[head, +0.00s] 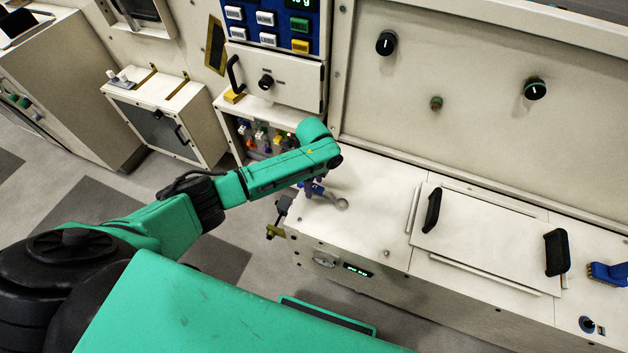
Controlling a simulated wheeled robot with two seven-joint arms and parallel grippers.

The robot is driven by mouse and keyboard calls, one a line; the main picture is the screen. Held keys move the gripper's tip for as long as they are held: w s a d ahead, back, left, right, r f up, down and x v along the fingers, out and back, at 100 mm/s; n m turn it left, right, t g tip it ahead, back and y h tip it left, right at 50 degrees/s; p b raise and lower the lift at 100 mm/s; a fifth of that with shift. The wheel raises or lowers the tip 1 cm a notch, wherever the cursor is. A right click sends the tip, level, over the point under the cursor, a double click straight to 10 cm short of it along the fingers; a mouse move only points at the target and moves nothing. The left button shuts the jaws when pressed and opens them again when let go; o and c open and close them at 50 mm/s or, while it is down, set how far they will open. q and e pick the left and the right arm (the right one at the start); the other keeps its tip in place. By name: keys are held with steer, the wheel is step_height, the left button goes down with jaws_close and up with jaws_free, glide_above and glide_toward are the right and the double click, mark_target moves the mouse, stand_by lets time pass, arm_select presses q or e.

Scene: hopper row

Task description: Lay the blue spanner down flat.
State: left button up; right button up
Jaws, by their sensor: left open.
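The blue spanner (342,204) shows by its grey ring end on the pale counter top, close to the counter's left end. Blue parts show just left of the ring. My left arm reaches in from the left and its wrist is above this spot. My left gripper (313,187) is under the wrist, largely hidden by it, beside the spanner. It is open. I cannot tell whether its fingers touch the spanner, or how the hidden part of the spanner lies. My right gripper is not in view.
A pale lid (490,238) with two black handles lies on the counter right of the spanner. A blue fitting (606,273) is at the far right. A dark fixture with a yellow part (275,231) juts from the counter's left end. The counter between spanner and lid is clear.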

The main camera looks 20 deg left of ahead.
arm_select(q)
step_height(320, 180, up, 14)
steer(key=shift+r+p, duration=0.25)
steer(key=shift+p, duration=0.1)
stand_by(0.5)
